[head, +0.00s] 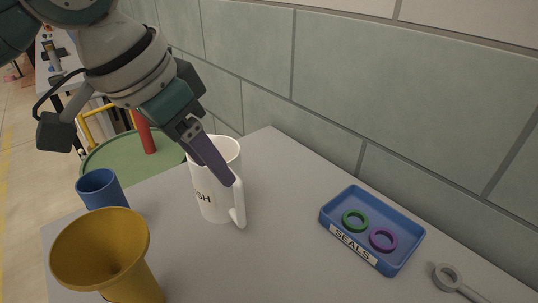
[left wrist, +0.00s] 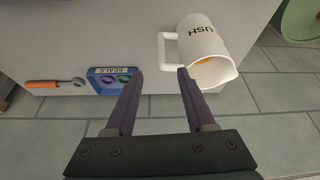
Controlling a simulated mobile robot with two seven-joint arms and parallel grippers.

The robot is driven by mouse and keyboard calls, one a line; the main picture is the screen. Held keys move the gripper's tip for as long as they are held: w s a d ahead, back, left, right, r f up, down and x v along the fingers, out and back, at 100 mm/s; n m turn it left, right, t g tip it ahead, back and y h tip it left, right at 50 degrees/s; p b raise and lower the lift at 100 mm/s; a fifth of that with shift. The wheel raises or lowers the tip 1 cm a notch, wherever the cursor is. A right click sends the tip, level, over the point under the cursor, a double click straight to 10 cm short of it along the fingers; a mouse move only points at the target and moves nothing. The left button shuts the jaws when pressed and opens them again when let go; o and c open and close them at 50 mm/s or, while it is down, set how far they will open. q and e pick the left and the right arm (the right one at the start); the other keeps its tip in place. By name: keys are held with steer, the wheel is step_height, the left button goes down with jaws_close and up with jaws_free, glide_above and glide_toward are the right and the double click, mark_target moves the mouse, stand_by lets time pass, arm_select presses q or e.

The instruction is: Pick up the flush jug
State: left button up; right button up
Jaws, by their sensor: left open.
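The flush jug (head: 211,205) is white, with partly hidden dark lettering, and stands upright on the grey table. Its handle points toward the right front in the head view. My left gripper (head: 228,181) comes down from the upper left, and its purple finger covers part of the jug's rim and side. In the left wrist view, the gripper (left wrist: 160,74) is open and empty. The jug (left wrist: 205,48) is at upper right there, and its handle lies between the lines of the two fingertips. Whether a finger touches the jug cannot be told. Something orange shows inside the jug.
A blue tray (head: 337,205) labelled SEALS holds a green ring (head: 346,222) and a purple ring (head: 372,242). A wrench (head: 447,276) lies at right. A yellow funnel (head: 75,255) and a blue cup (head: 100,190) stand left. A tiled wall (head: 350,80) runs behind the table.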

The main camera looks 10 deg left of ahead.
arm_select(q)
steer(key=f, duration=0.1)
steer(key=b, duration=0.3)
glide_above(239, 225)
step_height(239, 225, down, 9)
steer(key=shift+w+r, duration=0.1)
steer(key=shift+r, duration=0.1)
arm_select(e)
step_height(239, 225, down, 3)
steer(key=shift+f, duration=0.15)
arm_select(q)
steer(key=shift+c, duration=0.2)
jaws_close()
steer(key=shift+r, duration=0.1)
stand_by(0.5)
